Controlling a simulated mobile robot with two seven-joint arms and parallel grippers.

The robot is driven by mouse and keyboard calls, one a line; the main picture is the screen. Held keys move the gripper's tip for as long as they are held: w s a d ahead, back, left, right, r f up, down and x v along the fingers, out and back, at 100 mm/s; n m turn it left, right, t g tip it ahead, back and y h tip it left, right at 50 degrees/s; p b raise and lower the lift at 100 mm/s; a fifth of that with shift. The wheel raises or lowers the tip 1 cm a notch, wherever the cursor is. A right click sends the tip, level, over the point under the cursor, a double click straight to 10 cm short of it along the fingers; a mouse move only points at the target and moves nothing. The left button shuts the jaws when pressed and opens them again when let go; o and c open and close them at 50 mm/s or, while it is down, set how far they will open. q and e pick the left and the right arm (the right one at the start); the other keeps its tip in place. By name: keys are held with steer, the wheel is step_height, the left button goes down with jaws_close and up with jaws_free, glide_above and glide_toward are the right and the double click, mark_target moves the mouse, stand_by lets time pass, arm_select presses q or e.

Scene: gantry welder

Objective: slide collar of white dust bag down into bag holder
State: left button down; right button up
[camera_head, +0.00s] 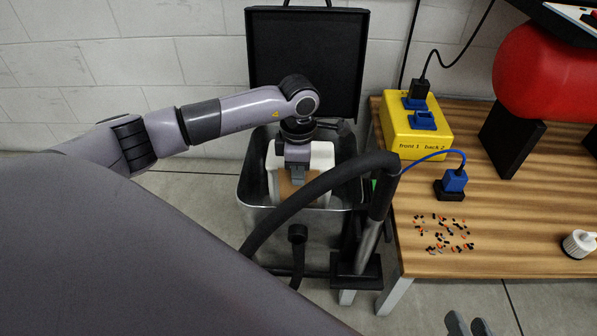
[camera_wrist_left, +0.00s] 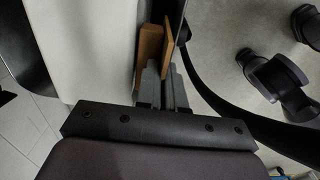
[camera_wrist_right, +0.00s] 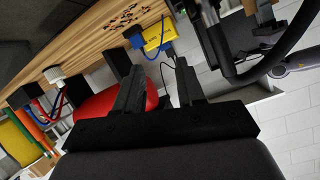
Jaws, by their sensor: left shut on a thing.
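The white dust bag (camera_head: 322,155) is inside the open metal canister (camera_head: 243,190), and its white side also fills the left part of the left wrist view (camera_wrist_left: 85,50). Its tan collar (camera_head: 286,188) shows below my left gripper (camera_head: 297,178). In the left wrist view the gripper (camera_wrist_left: 164,68) is shut on the collar (camera_wrist_left: 150,42), close to the canister wall. A second tan strip shows beside the collar there. I cannot clearly make out the bag holder or tell whether the collar touches it. My right gripper (camera_wrist_right: 158,68) is open and empty; its fingertips show at the head view's bottom edge (camera_head: 469,324).
A black lid (camera_head: 307,62) stands open behind the canister. A thick black hose (camera_head: 310,195) arches in front of it. To the right, a wooden table (camera_head: 500,215) holds a yellow socket box (camera_head: 418,127), a blue plug (camera_head: 454,182), scattered bits (camera_head: 443,232) and a red cylinder (camera_head: 548,75).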

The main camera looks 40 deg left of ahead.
arm_select(q)
steer(key=shift+f+b, duration=0.55)
steer(key=shift+f, duration=0.35)
steer(key=shift+f+b, duration=0.7)
steer(key=shift+f, duration=0.15)
steer(key=shift+f+b, duration=0.6)
steer(key=shift+f, duration=0.2)
arm_select(e)
steer(key=shift+d+f+n+t, duration=0.15)
steer(key=shift+d+n+t, duration=0.25)
steer(key=shift+d+t, duration=0.2)
